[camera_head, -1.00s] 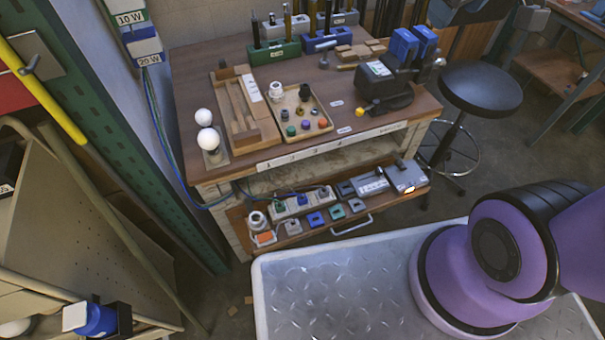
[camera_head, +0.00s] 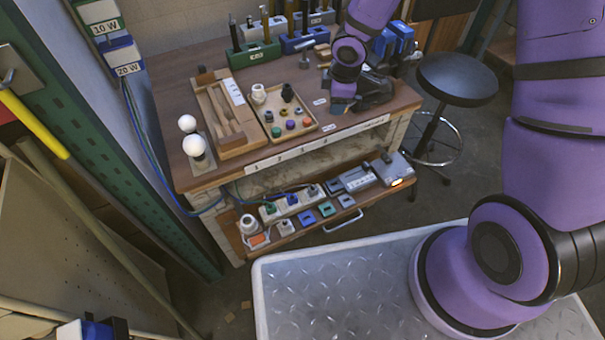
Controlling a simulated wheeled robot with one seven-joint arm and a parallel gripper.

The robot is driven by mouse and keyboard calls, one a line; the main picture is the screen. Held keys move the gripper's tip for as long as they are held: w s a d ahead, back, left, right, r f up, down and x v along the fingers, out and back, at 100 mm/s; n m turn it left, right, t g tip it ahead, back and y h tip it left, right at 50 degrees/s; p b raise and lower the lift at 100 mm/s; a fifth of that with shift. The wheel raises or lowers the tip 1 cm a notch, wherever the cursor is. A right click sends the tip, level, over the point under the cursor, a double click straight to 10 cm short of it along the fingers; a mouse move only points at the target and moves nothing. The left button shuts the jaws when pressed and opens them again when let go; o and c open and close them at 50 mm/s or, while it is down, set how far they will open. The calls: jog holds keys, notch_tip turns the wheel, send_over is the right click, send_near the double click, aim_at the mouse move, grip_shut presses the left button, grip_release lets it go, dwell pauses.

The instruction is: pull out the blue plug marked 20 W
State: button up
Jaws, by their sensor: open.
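A blue box marked 20 W (camera_head: 124,58) is on the wall at upper left, below a green box marked 10 W (camera_head: 103,22). Cables run down from them to the lower shelf of the bench. A pale power strip (camera_head: 280,209) there holds several plugs in a row. The blue plug (camera_head: 292,199) is in its middle; any marking on it is too small to read. My gripper (camera_head: 338,108) is above the bench top, right of the parts tray, small and partly hidden by my wrist. It is open, up and to the right of the plug, well apart from it.
The parts tray (camera_head: 310,125) and a wooden rack (camera_head: 222,125) stand on the bench top. Small coloured blocks (camera_head: 308,217) sit in front of the strip. The bench top's front edge (camera_head: 300,153) overhangs the shelf. A black stool (camera_head: 457,80) stands at right.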

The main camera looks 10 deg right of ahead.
jog(key=s+a+f+n+g+y, duration=0.25)
jog(key=a+f, duration=0.25)
jog(key=f, duration=0.6)
jog(key=n+g+y, duration=0.1)
jog(key=n+y, duration=0.1)
jog(key=n, duration=0.1)
send_near(290, 196)
jog(key=shift+h, duration=0.35)
jog(key=x, duration=1)
jog(key=shift+s+a+f, duration=0.15)
jog(key=shift+a+f, duration=0.05)
jog(key=shift+f, duration=0.1)
grip_shut()
jog(key=shift+r, duration=0.7)
jog(key=shift+r, duration=2.45)
